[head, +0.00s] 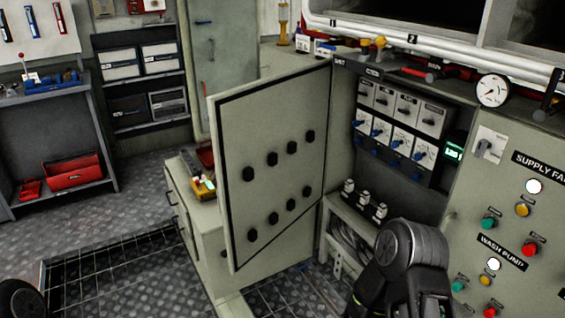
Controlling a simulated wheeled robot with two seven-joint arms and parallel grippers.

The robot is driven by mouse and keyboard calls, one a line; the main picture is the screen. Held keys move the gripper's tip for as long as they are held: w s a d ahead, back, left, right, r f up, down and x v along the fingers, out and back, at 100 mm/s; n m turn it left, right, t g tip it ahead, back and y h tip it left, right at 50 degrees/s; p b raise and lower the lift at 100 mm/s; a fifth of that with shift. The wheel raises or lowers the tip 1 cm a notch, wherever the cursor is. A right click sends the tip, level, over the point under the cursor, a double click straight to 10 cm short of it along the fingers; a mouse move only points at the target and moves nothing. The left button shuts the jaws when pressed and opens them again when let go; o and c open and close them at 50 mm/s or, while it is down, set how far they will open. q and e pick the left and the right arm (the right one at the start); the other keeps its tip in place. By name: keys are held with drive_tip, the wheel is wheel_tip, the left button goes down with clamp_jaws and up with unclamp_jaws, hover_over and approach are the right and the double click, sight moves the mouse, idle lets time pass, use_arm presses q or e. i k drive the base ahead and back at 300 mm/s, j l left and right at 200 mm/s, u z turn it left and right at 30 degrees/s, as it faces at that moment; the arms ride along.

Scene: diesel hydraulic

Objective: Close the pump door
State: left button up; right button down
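The pump door (268,185) is a grey-green metal panel with a black border and two rows of dark knobs on its inner face. It stands wide open, swung out to the left of its cabinet (400,120). Inside the cabinet are blue knobs, white switch modules and a small green display (453,150). A black arm link of mine rises at the bottom centre-right, in front of the cabinet's lower part. A dark rounded part of mine shows at the bottom left corner. Neither gripper's fingers are visible.
A control panel (510,225) with coloured buttons adjoins the cabinet on the right, below a pressure gauge (493,90). A low grey cabinet (190,215) stands behind the door. Shelves and a red toolbox (75,172) are at the left. Patterned floor (130,215) is open at left.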

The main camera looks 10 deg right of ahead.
sight(270, 135)
drive_tip(key=z, duration=2.45)
drive_tip(key=k+j, duration=0.1)
drive_tip(key=j, duration=0.5)
drive_tip(key=k+j, duration=0.1)
drive_tip(key=j, duration=0.45)
drive_tip(key=k+j, duration=0.1)
drive_tip(key=j, duration=0.5)
drive_tip(key=k+j, duration=0.1)
drive_tip(key=j, duration=0.5)
drive_tip(key=k+j, duration=0.1)
drive_tip(key=j, duration=0.5)
drive_tip(key=k+j, duration=0.1)
drive_tip(key=j, duration=0.45)
drive_tip(key=k+j, duration=0.15)
drive_tip(key=j, duration=0.45)
drive_tip(key=k+j, duration=0.1)
drive_tip(key=j, duration=0.5)
